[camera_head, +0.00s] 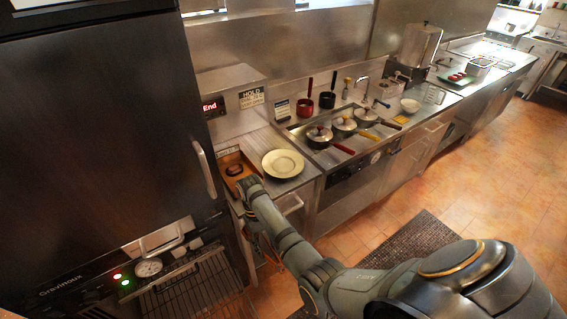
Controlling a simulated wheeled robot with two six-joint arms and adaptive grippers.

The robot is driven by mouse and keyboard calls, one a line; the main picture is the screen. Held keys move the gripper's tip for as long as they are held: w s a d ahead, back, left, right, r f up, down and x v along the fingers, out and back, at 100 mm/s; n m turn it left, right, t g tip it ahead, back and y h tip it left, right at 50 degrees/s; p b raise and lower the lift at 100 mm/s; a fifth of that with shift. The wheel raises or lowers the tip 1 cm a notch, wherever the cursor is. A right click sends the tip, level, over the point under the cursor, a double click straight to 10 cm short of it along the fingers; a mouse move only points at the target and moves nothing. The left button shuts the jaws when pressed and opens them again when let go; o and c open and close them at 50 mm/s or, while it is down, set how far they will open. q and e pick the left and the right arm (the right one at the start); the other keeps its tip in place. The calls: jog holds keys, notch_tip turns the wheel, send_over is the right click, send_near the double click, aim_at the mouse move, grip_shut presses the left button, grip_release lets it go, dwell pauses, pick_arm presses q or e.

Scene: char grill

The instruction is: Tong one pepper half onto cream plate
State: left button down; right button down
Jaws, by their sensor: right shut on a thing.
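The cream plate (283,163) lies flat and empty on the steel counter beside the dark oven cabinet. My right arm reaches in from the lower right, and my right gripper (248,185) is at the counter's front edge, left of the plate and apart from it. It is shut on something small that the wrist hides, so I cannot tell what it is. Just behind it, a dark brownish piece (235,169) lies in a wooden tray (226,160). I cannot make out a pepper half for certain. My left gripper is out of view.
A white bowl (410,105) and a green tray with red items (458,77) are farther right. The tall oven cabinet (90,130) closes off the left side.

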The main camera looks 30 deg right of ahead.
notch_tip(320, 180, down, 12)
jog(key=b, duration=1.1)
jog(key=shift+f+b, duration=0.25)
jog(key=shift+b, duration=0.1)
